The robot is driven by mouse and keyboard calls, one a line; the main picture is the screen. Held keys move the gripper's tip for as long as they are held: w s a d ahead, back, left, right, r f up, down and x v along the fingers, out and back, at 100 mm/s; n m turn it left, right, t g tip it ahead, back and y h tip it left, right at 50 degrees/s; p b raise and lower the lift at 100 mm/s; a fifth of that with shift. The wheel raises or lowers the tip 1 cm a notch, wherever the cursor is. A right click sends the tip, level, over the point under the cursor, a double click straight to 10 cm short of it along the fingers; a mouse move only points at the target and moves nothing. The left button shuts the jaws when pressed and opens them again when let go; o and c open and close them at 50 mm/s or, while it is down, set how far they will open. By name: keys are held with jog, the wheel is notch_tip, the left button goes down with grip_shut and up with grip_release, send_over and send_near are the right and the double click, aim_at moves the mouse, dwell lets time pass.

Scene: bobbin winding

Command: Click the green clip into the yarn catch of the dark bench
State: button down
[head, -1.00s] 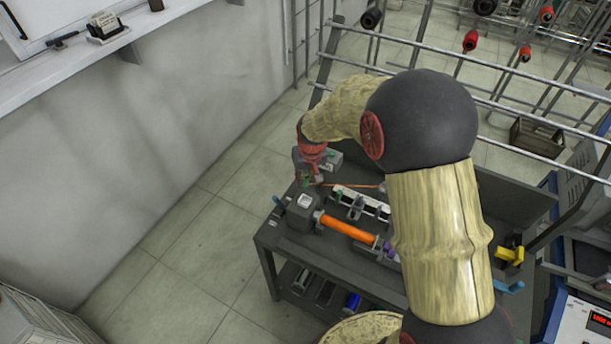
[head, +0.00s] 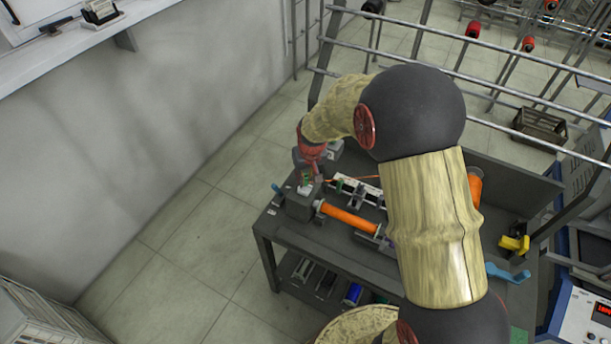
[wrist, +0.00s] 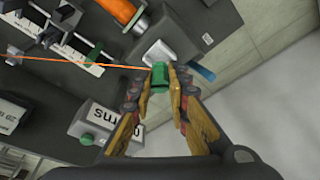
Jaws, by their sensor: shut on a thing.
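The green clip (wrist: 160,75) is held between the fingertips of my gripper (wrist: 158,92) in the wrist view, with an orange yarn running from it to the left. In the head view my gripper (head: 309,178) is over the left end of the dark bench (head: 285,232), above a grey block (head: 301,203) with a pale top. In the wrist view that block (wrist: 155,35) with its light plate lies just beyond the clip. I cannot tell whether the clip touches it. The yarn catch cannot be made out clearly.
An orange bobbin (head: 348,217) lies along the bench right of the block. A grey box with a green knob (wrist: 87,139) stands beside the gripper. A blue lever (wrist: 202,73) sticks out past the block. A yellow part (head: 514,243) is at the bench's right end.

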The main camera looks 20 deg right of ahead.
aim_at(306, 181)
jog(key=shift+s+b+x, duration=0.2)
jog(key=shift+b+x, duration=0.3)
jog(key=shift+x, duration=0.35)
jog(key=shift+s+b+x, duration=0.2)
jog(key=shift+b+x, duration=0.3)
jog(key=shift+x, duration=0.35)
jog(key=c, duration=1.6)
grip_release()
jog(key=shift+c, duration=0.2)
jog(key=shift+r, duration=0.1)
jog(key=v, duration=1.2)
jog(key=s+r+t+b, duration=0.1)
jog(key=s+r, duration=0.3)
jog(key=s, duration=0.5)
jog(key=s+r+t+b, duration=0.1)
jog(key=s+r, duration=0.3)
jog(key=s, duration=0.5)
jog(key=s+r+b, duration=0.1)
jog(key=s+r, duration=0.4)
jog(key=s, duration=0.4)
jog(key=shift+s+t, duration=0.4)
